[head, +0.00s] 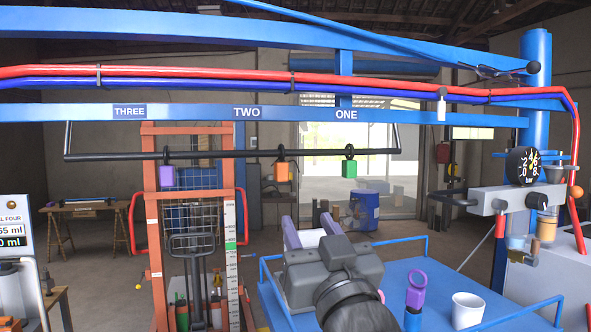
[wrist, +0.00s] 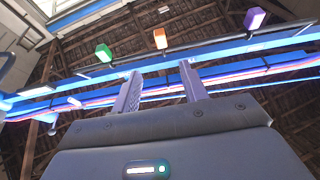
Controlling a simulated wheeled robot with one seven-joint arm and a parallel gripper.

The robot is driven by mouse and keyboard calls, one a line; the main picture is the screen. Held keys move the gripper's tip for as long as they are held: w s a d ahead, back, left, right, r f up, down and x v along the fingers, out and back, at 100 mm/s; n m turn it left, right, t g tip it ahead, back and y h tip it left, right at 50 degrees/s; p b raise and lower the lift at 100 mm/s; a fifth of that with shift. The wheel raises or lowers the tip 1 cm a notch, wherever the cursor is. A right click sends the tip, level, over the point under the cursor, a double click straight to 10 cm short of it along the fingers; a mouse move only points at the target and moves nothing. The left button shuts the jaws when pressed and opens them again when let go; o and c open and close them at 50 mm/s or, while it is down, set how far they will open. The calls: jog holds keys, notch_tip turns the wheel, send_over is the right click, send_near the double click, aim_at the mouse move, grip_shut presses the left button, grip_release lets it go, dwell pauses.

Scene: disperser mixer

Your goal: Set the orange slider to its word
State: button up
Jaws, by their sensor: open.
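The orange slider (head: 283,172) hangs on a black horizontal rail (head: 220,154) in the head view, between the words TWO (head: 247,112) and ONE (head: 346,114). A purple slider (head: 167,176) hangs to its left, right of the word THREE (head: 129,111). A green slider (head: 349,169) hangs under ONE. My gripper (head: 310,228) is open and empty, lower than the sliders in the head view. In the wrist view the orange slider (wrist: 160,38) shows beyond and between my upright fingertips (wrist: 159,70), apart from them, with green (wrist: 103,52) left and purple (wrist: 254,18) right.
A blue beam with red and blue pipes (head: 420,88) runs above the rail. A blue-railed table (head: 450,263) with a white cup (head: 467,309) and a purple-ringed object (head: 415,291) stands lower right. A pressure gauge (head: 522,166) is at the right.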

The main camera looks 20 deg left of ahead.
aim_at(283, 172)
jog(key=p+x, duration=0.3)
jog(key=x, duration=0.2)
jog(key=p+x, duration=0.4)
jog(key=x, duration=0.1)
jog(key=p+x, duration=0.3)
jog(key=x, duration=0.3)
jog(key=shift+s+a+r+p, duration=0.1)
jog(key=shift+r+p, duration=0.25)
jog(key=shift+w+a, duration=0.3)
jog(key=shift+w, duration=0.15)
grip_shut()
